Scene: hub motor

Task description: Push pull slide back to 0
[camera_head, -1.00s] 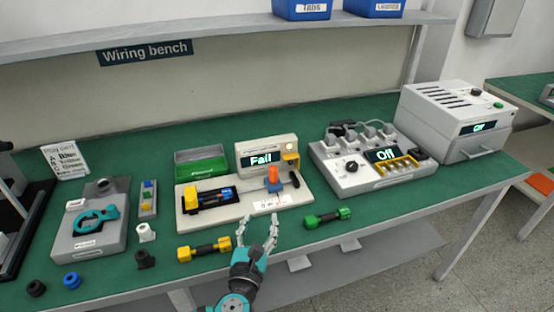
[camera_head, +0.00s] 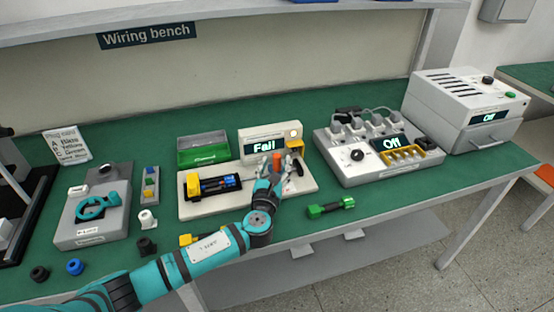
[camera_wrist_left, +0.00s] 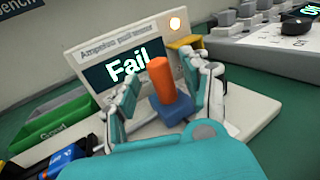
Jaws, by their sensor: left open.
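The pull tester is a cream base (camera_head: 200,211) with a display reading "Fail" (camera_head: 264,145) at its back. Its slide is a blue block with an upright orange handle (camera_head: 277,160). In the left wrist view, the orange handle (camera_wrist_left: 161,80) and blue slide block (camera_wrist_left: 170,107) stand between my left gripper's (camera_wrist_left: 168,75) spread fingers. My left gripper (camera_head: 278,172) is open around the handle, with gaps showing on both sides. The slide's scale is hidden behind my gripper in the head view. My right gripper is not in view.
A green bin (camera_head: 203,150) stands behind the tester's left part. A power unit (camera_head: 372,160) reading "Off" is to the right. A green-ended tool (camera_head: 331,207) lies in front right. A yellow-ended tool is mostly hidden under my left arm.

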